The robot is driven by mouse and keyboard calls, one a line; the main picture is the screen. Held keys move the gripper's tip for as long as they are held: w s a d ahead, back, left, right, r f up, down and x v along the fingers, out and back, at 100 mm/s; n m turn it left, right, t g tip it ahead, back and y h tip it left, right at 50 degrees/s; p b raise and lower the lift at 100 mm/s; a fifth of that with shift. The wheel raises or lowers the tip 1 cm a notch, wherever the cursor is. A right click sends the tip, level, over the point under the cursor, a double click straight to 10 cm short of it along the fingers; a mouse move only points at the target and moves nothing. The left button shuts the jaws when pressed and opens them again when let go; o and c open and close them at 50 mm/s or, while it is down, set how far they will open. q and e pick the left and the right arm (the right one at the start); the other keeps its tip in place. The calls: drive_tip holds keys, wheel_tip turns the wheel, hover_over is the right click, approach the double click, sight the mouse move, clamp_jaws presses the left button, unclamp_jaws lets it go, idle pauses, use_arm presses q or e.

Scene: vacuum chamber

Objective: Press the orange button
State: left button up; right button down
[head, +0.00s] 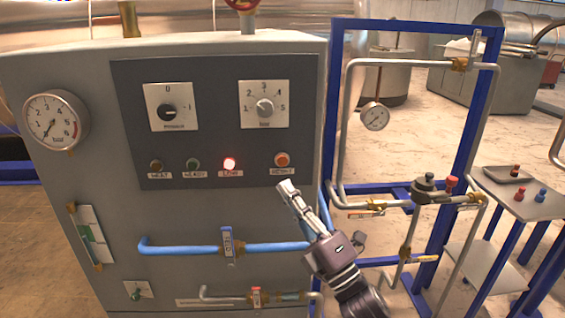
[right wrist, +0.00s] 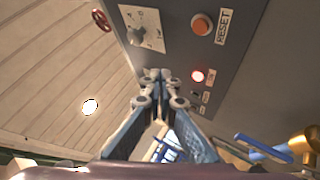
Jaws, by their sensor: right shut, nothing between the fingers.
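The orange button (head: 282,160) sits at the right end of the lower row on the dark control panel (head: 215,75), above a small label. It also shows in the right wrist view as an orange disc (right wrist: 201,24) with a label reading RESET. My right gripper (head: 287,187) is shut and empty, just below the orange button in the head view, with its tips pointing up toward the panel. In the right wrist view its fingertips (right wrist: 160,75) are together, with the button above and to the right of them. Whether the tips touch the panel cannot be told. My left gripper is not in view.
A lit red lamp (head: 229,164) is left of the button, beside a green one (head: 193,163). Two knobs (head: 168,112) (head: 265,107) are above. A blue pipe (head: 180,249) crosses the cabinet below. A blue frame (head: 333,100) with pipes stands to the right.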

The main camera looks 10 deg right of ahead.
sight(282, 160)
drive_tip(key=shift+w+d+b, duration=0.25)
drive_tip(key=shift+w+b, duration=0.15)
drive_tip(key=shift+w, duration=1.05)
drive_tip(key=shift+w+d+b, duration=0.3)
drive_tip(key=shift+w+b, duration=0.05)
drive_tip(key=shift+w, duration=1.1)
drive_tip(key=shift+w+d+b, duration=0.25)
drive_tip(key=shift+w+b, duration=0.15)
drive_tip(key=shift+w, duration=1.05)
drive_tip(key=shift+w, duration=0.15)
drive_tip(key=shift+w+d, duration=0.1)
drive_tip(key=shift+w, duration=0.15)
drive_tip(key=shift+w+d+b, duration=0.1)
drive_tip(key=shift+w+b, duration=0.35)
drive_tip(key=shift+s, duration=0.15)
drive_tip(key=shift+s+a, duration=0.2)
drive_tip(key=shift+s, duration=0.55)
drive_tip(key=shift+p, duration=0.3)
